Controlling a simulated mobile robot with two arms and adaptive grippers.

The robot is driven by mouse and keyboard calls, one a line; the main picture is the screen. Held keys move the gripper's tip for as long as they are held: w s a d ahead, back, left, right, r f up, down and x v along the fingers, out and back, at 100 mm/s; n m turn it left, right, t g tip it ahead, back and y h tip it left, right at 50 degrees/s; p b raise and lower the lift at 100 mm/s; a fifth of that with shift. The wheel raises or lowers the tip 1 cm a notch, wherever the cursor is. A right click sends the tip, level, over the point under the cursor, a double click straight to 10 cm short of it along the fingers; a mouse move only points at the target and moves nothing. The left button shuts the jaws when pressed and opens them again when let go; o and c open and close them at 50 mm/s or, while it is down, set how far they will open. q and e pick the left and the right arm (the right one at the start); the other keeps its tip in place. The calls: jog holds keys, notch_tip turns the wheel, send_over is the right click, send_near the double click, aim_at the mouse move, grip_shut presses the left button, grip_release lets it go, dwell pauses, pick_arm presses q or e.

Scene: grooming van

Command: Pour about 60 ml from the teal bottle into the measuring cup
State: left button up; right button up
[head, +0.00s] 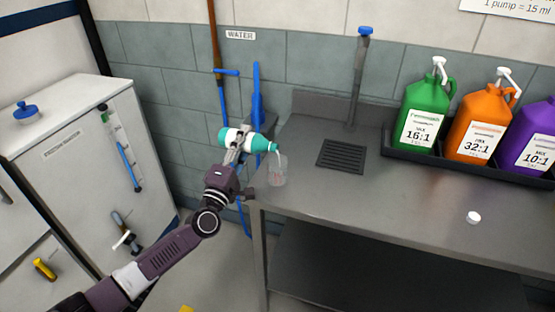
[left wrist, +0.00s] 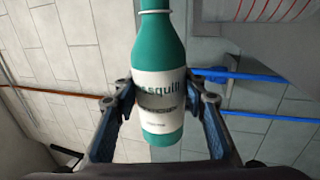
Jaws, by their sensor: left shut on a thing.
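The teal bottle (head: 262,144) has a white label and lies almost level in the air, its neck pointing right and slightly down. My left gripper (head: 236,150) is shut on its body; in the left wrist view the bottle (left wrist: 162,45) stands between both fingers. The clear measuring cup (head: 278,172) is at the left end of the steel counter, with the bottle's mouth just above its rim. Faint red marks show on the cup; its liquid level cannot be told. A stream from the mouth cannot be made out. My right gripper is not in view.
The steel counter (head: 400,202) holds a small white cap (head: 474,217) and a dark drain grate (head: 341,154). A black tray (head: 398,154) with green, orange and purple jugs stands at the back right. A white cabinet (head: 70,130) is at the left. The counter's middle is clear.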

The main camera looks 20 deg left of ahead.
pick_arm(q)
jog(key=shift+a+r+m, duration=0.25)
jog(key=shift+m, duration=0.05)
dwell(0.8)
jog(key=shift+r+m+p, duration=0.3)
jog(key=shift+m+p, duration=0.2)
jog(key=shift+p, duration=0.05)
dwell(1.3)
notch_tip(320, 180, down, 4)
jog(key=n+y+b, duration=0.1)
jog(key=n+b, duration=0.2)
jog(key=b, duration=0.1)
jog(key=shift+r+n, duration=0.1)
jog(key=shift+n, duration=0.3)
jog(key=shift+r+n+y+p, duration=0.4)
jog(key=shift+r+n+p, duration=0.25)
jog(key=shift+n, duration=0.35)
jog(key=shift+w+a+f+n, duration=0.1)
jog(key=shift+n, duration=0.2)
